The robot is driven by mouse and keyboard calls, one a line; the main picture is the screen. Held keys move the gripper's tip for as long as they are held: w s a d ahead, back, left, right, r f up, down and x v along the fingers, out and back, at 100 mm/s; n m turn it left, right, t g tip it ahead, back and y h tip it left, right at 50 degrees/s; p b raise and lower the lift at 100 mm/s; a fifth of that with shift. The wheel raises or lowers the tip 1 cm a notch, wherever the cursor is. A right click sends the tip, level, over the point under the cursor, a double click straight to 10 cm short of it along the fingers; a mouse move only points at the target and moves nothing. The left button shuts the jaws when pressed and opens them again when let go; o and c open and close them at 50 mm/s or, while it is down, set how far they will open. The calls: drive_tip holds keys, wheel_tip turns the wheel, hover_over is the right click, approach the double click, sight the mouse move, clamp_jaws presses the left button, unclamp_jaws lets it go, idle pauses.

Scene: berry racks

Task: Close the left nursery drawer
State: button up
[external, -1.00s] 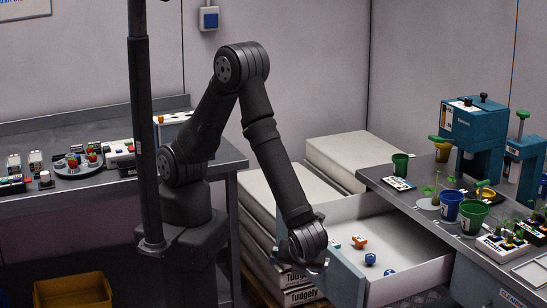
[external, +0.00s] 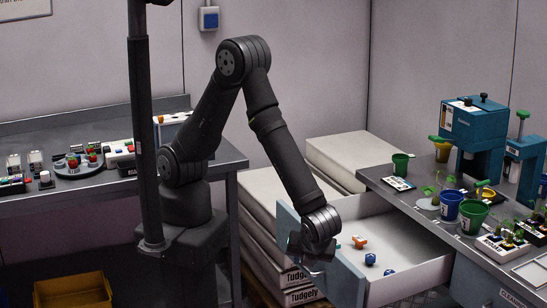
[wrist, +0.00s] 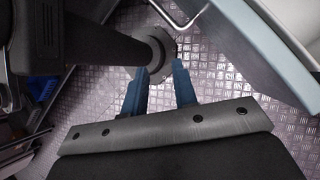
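The left nursery drawer (external: 345,277) stands pulled out from under the right-hand bench in the external view, with a blue-grey front and a white inside. Its front panel also shows along the right of the wrist view (wrist: 256,45). My gripper (external: 298,250) is at the drawer's front, overlapping the panel's upper edge in the picture; I cannot tell if it touches. In the wrist view the two blue fingers (wrist: 158,72) are apart with nothing between them, over the metal floor. My wrist hides part of the drawer front.
An orange piece (external: 360,242) and blue pieces (external: 370,259) lie in the drawer. The bench (external: 400,203) holds pots, seedlings and a teal machine (external: 475,130). Stacked Tudgely bags (external: 300,277) stand behind and left of the drawer. A yellow bin (external: 72,291) is at lower left.

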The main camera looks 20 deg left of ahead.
drive_tip(key=a+f+m, duration=0.1)
drive_tip(key=a+f+m+t, duration=0.1)
drive_tip(key=w+a+f, duration=0.1)
drive_tip(key=a, duration=0.1)
drive_tip(key=shift+f+m+t+y, duration=0.3)
drive_tip(key=shift+f+m+t, duration=0.05)
drive_tip(key=shift+m+t, duration=0.05)
clamp_jaws()
drive_tip(key=w+a+f+m+t+h, duration=0.5)
drive_tip(key=w+a+m+t, duration=0.5)
drive_tip(key=a+m, duration=0.6)
drive_tip(key=shift+m+y, duration=0.3)
drive_tip(key=shift+m, duration=0.5)
drive_tip(key=shift+w+d+f, duration=0.15)
drive_tip(key=shift+w+d, duration=0.7)
drive_tip(key=shift+w, duration=1.15)
drive_tip(key=shift+w+d+f, duration=0.2)
drive_tip(key=shift+w+d, duration=0.7)
drive_tip(key=shift+w, duration=1.1)
drive_tip(key=shift+w+d+f, duration=0.15)
drive_tip(key=shift+w+d, duration=0.7)
drive_tip(key=shift+w, duration=1.15)
drive_tip(key=w+d, duration=2.2)
drive_tip(key=shift+w+d, duration=0.2)
drive_tip(key=shift+w+d+r, duration=0.1)
drive_tip(key=shift+d, duration=0.05)
drive_tip(key=shift+w, duration=0.1)
